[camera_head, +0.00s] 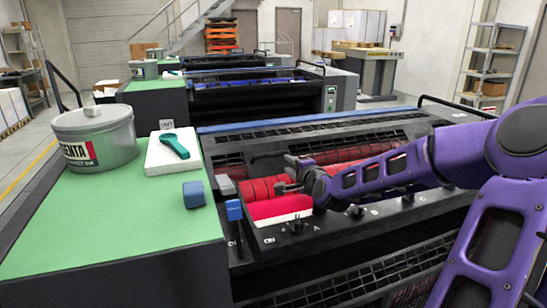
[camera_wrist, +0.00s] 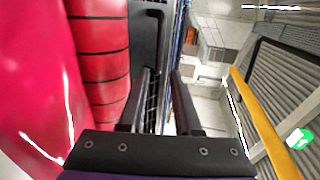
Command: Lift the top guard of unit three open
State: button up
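The nearest ink unit has a black slotted top guard (camera_head: 322,133) with a blue strip along its far edge. Red ink rollers (camera_head: 265,189) show in front of it, and the guard's exact hinge line is unclear. My gripper (camera_head: 281,177) is over the rollers near the unit's left end, left of my purple arm. In the wrist view, its two dark fingers (camera_wrist: 160,75) are apart with nothing visibly held between them. Red rollers (camera_wrist: 100,65) fill the left there, and a black handle-like bar (camera_wrist: 157,14) shows beyond the fingertips. The unit's number is too small to read.
A blue-topped lever (camera_head: 234,210) stands beside the rollers. Another similar unit (camera_head: 255,92) is behind.

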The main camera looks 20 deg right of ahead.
aim_at(274, 155)
jog(key=b+x, duration=0.1)
jog(key=x, duration=1.3)
jog(key=shift+c, duration=0.2)
grip_shut()
dwell(0.8)
